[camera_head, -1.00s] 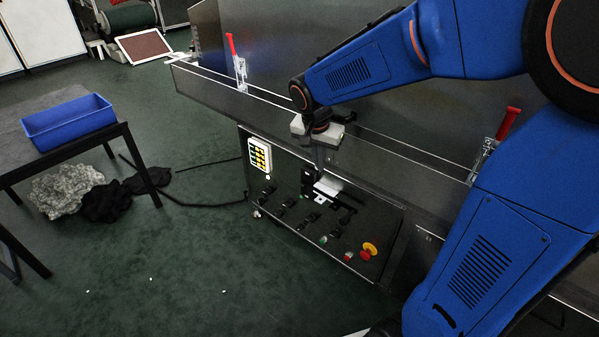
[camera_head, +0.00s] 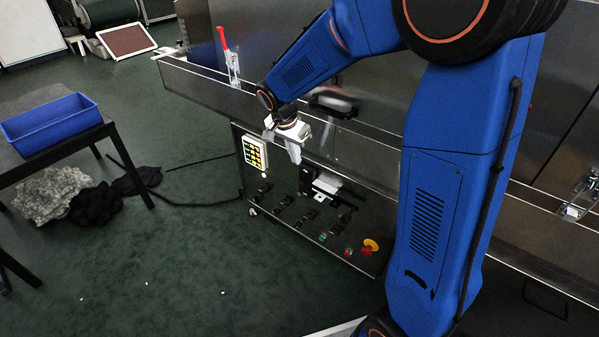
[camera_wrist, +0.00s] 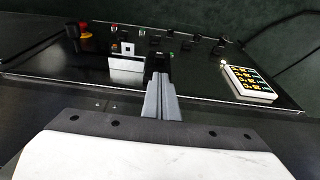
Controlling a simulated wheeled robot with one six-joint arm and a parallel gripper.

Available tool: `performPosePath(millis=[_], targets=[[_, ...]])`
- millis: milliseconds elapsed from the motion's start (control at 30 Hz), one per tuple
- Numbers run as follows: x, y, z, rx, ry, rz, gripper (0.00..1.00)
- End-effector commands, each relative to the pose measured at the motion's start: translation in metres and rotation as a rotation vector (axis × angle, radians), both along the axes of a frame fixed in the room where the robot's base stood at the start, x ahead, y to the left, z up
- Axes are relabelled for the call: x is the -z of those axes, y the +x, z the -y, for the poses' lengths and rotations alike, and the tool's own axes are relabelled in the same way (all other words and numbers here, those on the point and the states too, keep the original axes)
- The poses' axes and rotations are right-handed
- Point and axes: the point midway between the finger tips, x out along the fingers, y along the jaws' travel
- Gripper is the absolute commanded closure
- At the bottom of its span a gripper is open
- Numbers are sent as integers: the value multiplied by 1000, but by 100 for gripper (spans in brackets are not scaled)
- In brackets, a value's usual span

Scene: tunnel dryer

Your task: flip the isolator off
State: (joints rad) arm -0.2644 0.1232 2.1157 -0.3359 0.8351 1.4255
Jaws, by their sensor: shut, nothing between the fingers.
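The black control panel (camera_head: 325,215) is on the front of the steel machine. It carries a black fitting with a white plate (camera_head: 326,184), which shows again in the wrist view (camera_wrist: 126,64), and several small black switches (camera_head: 284,200). I cannot tell for sure which of these is the isolator. My gripper (camera_head: 295,155) is above the panel's upper edge, between the keypad and the white-plated fitting. In the wrist view the fingers (camera_wrist: 160,85) are together and empty, pointing at the panel. They hide a small part of it.
A steel ledge (camera_head: 200,85) with a red-handled clamp (camera_head: 226,50) runs above. A blue bin (camera_head: 50,122) stands on a table at left.

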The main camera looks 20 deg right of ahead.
Motion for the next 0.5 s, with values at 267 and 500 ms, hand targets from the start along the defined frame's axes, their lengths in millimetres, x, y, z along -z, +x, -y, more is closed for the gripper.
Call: performPosePath(millis=[267, 500], targets=[[27, 3, 6, 0, -1, -3, 100], [65, 10, 14, -1, 0, -3, 100]])
